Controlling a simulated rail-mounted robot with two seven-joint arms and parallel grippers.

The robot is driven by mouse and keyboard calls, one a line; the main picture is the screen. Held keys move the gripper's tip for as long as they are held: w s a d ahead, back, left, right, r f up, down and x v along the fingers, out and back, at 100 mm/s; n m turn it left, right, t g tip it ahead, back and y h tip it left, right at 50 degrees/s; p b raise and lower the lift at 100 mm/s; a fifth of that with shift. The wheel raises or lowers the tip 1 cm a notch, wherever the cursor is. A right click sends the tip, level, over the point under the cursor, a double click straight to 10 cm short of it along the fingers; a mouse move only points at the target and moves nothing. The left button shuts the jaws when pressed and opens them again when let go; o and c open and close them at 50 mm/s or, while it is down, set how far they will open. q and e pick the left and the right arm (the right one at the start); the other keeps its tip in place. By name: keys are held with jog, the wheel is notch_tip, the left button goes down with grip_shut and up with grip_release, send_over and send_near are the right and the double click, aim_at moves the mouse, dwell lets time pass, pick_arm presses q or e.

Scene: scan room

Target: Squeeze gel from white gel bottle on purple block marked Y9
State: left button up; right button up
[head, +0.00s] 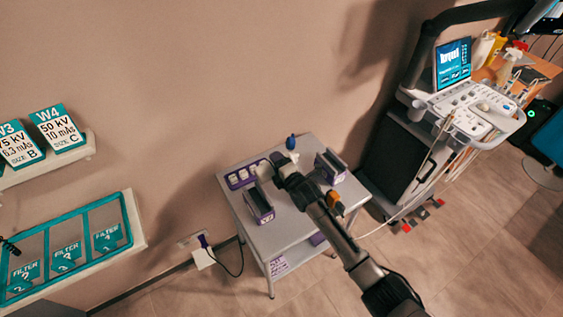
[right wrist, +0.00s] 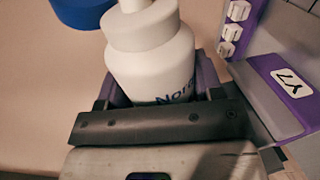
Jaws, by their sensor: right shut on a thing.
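My right gripper (head: 274,166) is over the grey table (head: 297,222), shut on a white gel bottle (head: 265,172). In the right wrist view the bottle (right wrist: 152,60) sits between the fingers, with part of a dark name on its side. A dark block with purple ends (head: 258,205) is close by the gripper in the head view. A similar block (head: 330,167) is at the table's right. In the right wrist view a purple-edged block (right wrist: 275,90) shows a tilted label that looks like Y7. I cannot read Y9 anywhere. A small dark piece at the left edge may be my left gripper (head: 10,246).
A purple holder with white pieces (head: 243,175) and a blue bottle (head: 291,142) are at the table's back. An ultrasound cart (head: 470,110) stands to the right. Wall shelves with filter plates (head: 66,256) are at the left. A cable crosses the floor.

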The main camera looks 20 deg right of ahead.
jog(key=d+n+b, duration=0.1)
jog(key=d+r+n+h+b, duration=0.1)
jog(key=n, duration=0.1)
jog(key=w+d+n, duration=0.1)
jog(key=d+n, duration=0.1)
jog(key=shift+r+t+h+b, duration=0.3)
jog(key=shift+t+b, duration=0.1)
jog(key=d+r+n+t+h+p, duration=0.1)
jog(key=d+r+n+p, duration=0.2)
jog(key=r+n+p, duration=0.5)
notch_tip(320, 180, up, 4)
jog(key=shift+w+d+r+n+t+p, duration=0.1)
jog(key=shift+w+d+n+t+p, duration=0.25)
jog(key=shift+n, duration=0.55)
jog(key=shift+a, duration=0.1)
